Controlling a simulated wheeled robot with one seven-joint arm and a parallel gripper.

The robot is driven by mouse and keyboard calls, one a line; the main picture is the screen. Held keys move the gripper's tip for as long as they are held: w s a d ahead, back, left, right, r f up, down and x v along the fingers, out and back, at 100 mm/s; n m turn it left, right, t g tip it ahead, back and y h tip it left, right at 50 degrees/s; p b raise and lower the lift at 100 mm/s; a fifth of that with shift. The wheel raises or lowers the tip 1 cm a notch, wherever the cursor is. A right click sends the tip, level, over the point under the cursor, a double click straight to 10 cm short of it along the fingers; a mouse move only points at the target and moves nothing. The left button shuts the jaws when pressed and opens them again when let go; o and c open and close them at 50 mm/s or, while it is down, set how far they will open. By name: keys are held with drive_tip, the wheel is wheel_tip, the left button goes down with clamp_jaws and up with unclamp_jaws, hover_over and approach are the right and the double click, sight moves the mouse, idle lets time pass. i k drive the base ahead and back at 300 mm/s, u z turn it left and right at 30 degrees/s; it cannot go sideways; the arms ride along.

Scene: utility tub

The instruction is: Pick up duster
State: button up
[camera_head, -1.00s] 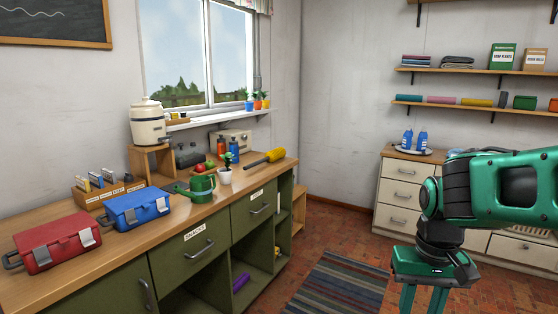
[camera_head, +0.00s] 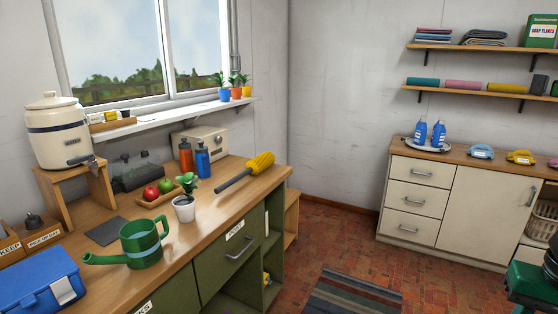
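The duster has a fluffy yellow head (camera_head: 260,163) and a dark handle. It lies on the wooden counter (camera_head: 222,225) near its far right end, the handle pointing toward the lower left. Nothing holds it.
A potted plant (camera_head: 184,205), a green watering can (camera_head: 138,243), two bottles (camera_head: 202,160) and a fruit tray (camera_head: 160,191) stand left of the duster. A cream cabinet (camera_head: 420,192) is along the right wall. The brick floor between is open, with a striped rug (camera_head: 352,296).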

sight(259, 164)
drive_tip(key=u, duration=0.3)
drive_tip(key=i, duration=1.3)
drive_tip(key=u, duration=0.55)
